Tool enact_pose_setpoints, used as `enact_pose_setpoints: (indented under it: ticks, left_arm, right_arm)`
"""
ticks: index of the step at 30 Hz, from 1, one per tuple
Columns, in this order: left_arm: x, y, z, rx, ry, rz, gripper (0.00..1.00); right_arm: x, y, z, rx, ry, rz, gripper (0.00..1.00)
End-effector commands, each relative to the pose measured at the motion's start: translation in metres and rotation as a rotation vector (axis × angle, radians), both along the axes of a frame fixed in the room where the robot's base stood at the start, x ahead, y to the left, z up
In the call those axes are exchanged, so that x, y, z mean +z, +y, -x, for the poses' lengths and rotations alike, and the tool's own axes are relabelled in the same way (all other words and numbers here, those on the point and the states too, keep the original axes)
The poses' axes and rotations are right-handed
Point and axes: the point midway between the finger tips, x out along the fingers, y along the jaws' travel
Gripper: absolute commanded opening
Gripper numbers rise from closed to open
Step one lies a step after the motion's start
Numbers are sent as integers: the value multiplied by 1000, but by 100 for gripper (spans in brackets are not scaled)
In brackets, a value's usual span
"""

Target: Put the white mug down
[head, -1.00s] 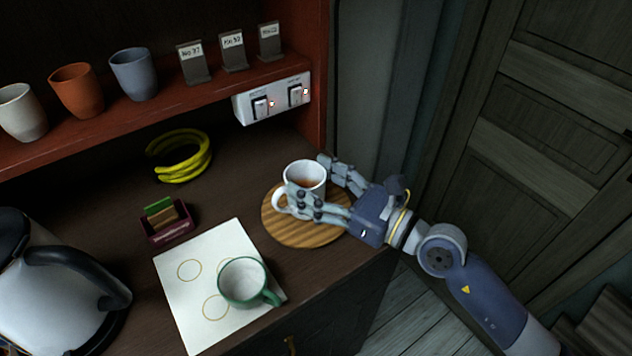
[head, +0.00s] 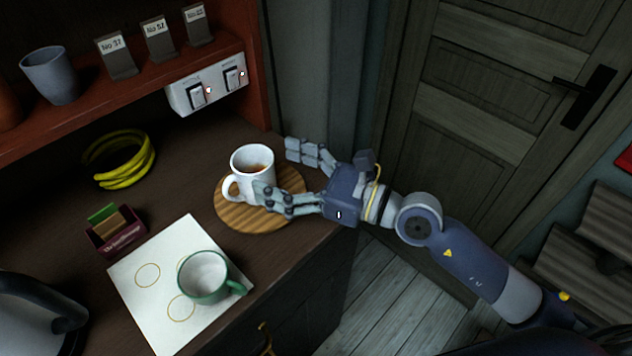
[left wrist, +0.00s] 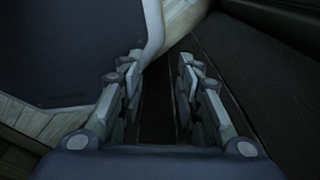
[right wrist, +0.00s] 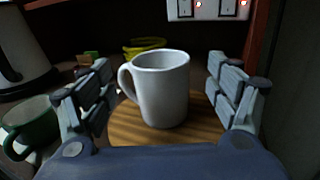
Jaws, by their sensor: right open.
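The white mug (head: 253,172) stands upright on the round wooden board (head: 227,213) on the counter, with brown liquid inside. Its handle points to the left. It also shows in the right wrist view (right wrist: 162,88), standing on the board (right wrist: 125,128) between the spread fingers. My right gripper (head: 285,172) is open, just right of the mug, with its lower finger in front of the mug's base. In the right wrist view both fingers of the right gripper (right wrist: 163,95) are apart from the mug. My left gripper (left wrist: 160,80) shows only in the left wrist view, with its fingers apart and nothing between them.
A green mug (head: 205,278) stands on a white sheet (head: 150,310) with printed circles. A red shelf (head: 130,100) with a switch panel (head: 207,90) runs behind.

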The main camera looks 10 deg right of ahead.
Motion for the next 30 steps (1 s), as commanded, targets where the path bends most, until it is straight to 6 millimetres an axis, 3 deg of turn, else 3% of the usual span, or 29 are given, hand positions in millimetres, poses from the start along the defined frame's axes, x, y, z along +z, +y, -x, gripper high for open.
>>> enact_pose_setpoints:
  ticks: [6, 12, 30]
  left_arm:
    - [-25, 2, 0, 0, 1, -2, 32]
    - [-41, 3, 0, 1, 0, -3, 32]
    - [-48, 3, 0, 2, -1, -3, 32]
  right_arm:
    - [-8, -37, 26, -2, 1, 5, 82]
    - [-6, -60, 42, -3, 0, 4, 82]
    - [0, -70, 51, 0, -1, -1, 82]
